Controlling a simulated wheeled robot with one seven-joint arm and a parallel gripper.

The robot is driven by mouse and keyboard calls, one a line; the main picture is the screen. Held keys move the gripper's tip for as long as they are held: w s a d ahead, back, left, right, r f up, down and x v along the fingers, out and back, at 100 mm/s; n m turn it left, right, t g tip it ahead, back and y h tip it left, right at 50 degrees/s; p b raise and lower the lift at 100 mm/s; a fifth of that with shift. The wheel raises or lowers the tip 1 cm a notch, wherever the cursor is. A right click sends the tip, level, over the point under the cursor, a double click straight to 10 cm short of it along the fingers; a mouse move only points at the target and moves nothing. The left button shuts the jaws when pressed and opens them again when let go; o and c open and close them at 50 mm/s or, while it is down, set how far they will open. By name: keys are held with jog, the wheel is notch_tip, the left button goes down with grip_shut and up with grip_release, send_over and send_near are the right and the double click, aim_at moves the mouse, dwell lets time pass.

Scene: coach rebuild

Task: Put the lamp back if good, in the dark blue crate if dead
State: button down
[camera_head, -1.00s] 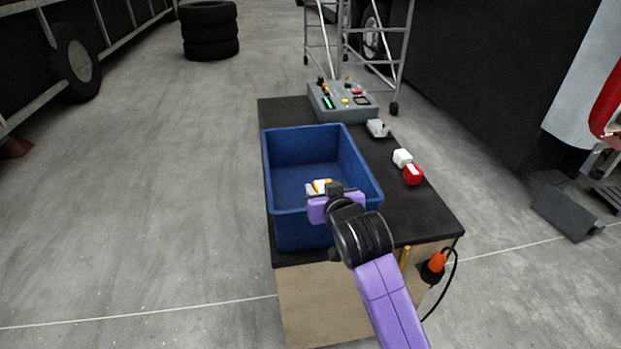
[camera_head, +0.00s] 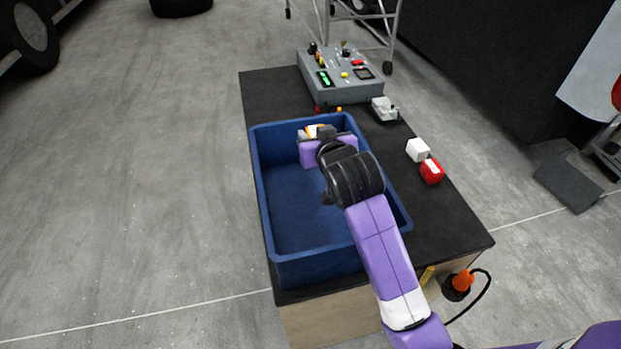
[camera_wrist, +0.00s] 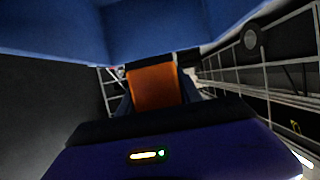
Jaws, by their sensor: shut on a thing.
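My gripper (camera_head: 318,142) is shut on a lamp (camera_head: 314,131) with orange and white parts. In the head view they are over the far end of the dark blue crate (camera_head: 258,195); their height against its rim is hard to tell. The crate stands on the black bench top and its visible floor looks empty. In the wrist view the lamp's orange part (camera_wrist: 152,87) shows between the fingers, with blue crate wall (camera_wrist: 150,40) above it. My gripper hides part of the lamp, and I see no glow on it.
A grey control box (camera_head: 340,88) with a green display stands at the bench's far end. A small grey fixture (camera_head: 384,109), a white block (camera_head: 418,150) and a red block (camera_head: 432,172) lie right of the crate. An orange plug (camera_head: 463,281) with black cable hangs at the bench side.

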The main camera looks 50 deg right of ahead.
jog(key=shift+w+d+f, duration=0.15)
jog(key=shift+w+f, duration=0.05)
notch_tip(320, 180, down, 6)
jog(key=b, duration=0.6)
jog(key=shift+r, duration=0.25)
jog(key=c, duration=0.7)
grip_release()
jog(key=shift+b+v, duration=0.35)
jog(key=shift+v, duration=3.6)
